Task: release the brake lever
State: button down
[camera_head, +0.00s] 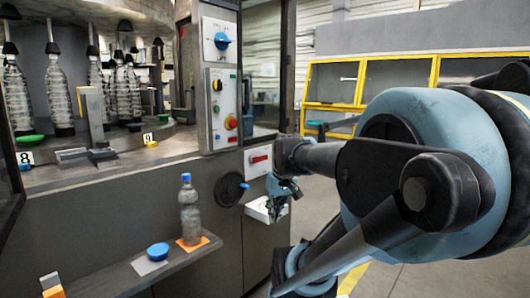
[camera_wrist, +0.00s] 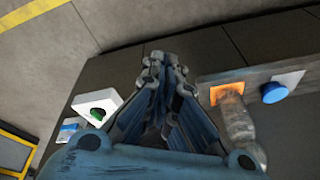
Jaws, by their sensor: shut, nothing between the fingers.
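No part is clearly readable as the brake lever. A white plate with a red bar (camera_head: 259,159) is on the machine's front, just left of my forearm. My gripper (camera_head: 279,207) is shut and empty, pointing down in front of a white box (camera_head: 258,212) on the machine's front. In the wrist view my gripper (camera_wrist: 168,62) has its fingers together over the dark machine front. A white box with a green part (camera_wrist: 97,113) is left of them.
A shelf (camera_head: 130,273) sticks out at the front left. It carries a clear bottle (camera_head: 190,215) on an orange square and a blue round cap (camera_head: 158,251). A control panel (camera_head: 222,110) with knobs is above. Open floor (camera_head: 400,278) lies at the right.

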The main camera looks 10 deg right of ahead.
jog(key=w+d+r+n+t+y, duration=0.1)
jog(key=w+r+n, duration=0.1)
jog(key=w+r, duration=0.7)
jog(key=w+d+r+n+t+y, duration=0.15)
jog(key=w+r, duration=0.35)
jog(key=w, duration=0.8)
jog(key=w+d+r+n+t+y, duration=0.1)
jog(key=w+d+r, duration=0.2)
jog(key=w, duration=0.6)
jog(key=w+d+r+n, duration=0.1)
jog(key=w+d+r, duration=0.3)
jog(key=w, duration=0.6)
jog(key=shift+w+d+r+t+y, duration=0.15)
jog(key=shift+w+r+t+y, duration=0.1)
jog(key=shift+r+t+y, duration=0.1)
send_over(258, 158)
jog(key=w+d, duration=0.3)
jog(key=d, duration=0.1)
jog(key=f, duration=1)
jog(key=shift+w+d, duration=0.1)
jog(key=shift+w, duration=0.1)
jog(key=shift+f, duration=0.6)
